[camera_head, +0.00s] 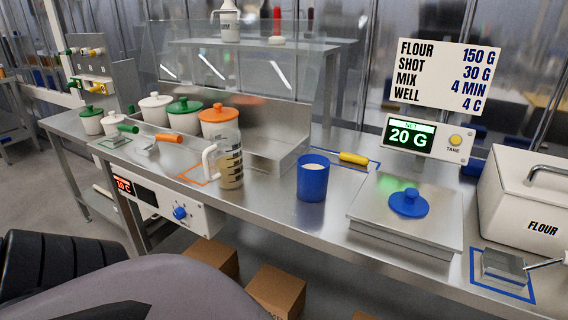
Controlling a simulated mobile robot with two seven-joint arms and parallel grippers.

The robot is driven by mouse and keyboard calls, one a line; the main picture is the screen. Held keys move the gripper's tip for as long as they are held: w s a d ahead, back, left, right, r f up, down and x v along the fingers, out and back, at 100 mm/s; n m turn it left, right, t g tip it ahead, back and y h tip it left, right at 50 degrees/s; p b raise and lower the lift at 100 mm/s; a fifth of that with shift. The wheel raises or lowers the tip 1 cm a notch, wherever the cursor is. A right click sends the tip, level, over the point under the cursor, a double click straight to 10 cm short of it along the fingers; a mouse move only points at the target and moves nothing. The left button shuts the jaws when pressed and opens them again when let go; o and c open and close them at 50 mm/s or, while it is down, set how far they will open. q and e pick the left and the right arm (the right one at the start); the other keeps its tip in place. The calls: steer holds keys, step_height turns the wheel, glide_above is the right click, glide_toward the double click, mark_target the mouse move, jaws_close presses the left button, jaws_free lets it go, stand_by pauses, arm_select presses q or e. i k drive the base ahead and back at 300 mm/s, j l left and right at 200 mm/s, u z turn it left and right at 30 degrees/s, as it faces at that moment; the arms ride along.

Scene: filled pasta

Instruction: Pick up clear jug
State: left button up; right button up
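The clear jug (229,162) stands upright on the steel counter, left of the picture's centre in the head view. It has dark measuring marks, a white handle on its left side and some pale contents low inside. It stands in front of a white pot with an orange lid (219,114) and hides part of it. Neither of my grippers shows in this view, and nothing is touching the jug. Dark and grey parts, likely my own body, fill the lower left.
A blue cup (312,178) stands right of the jug. A scale (405,220) bears a blue lid (409,202); its display (409,135) reads 20 G. A white flour bin (525,195) is at the right. Pots with green lids (184,114) stand behind left. Cardboard boxes (276,290) lie below.

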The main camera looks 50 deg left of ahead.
mark_target(226, 149)
steer(key=u, duration=1.45)
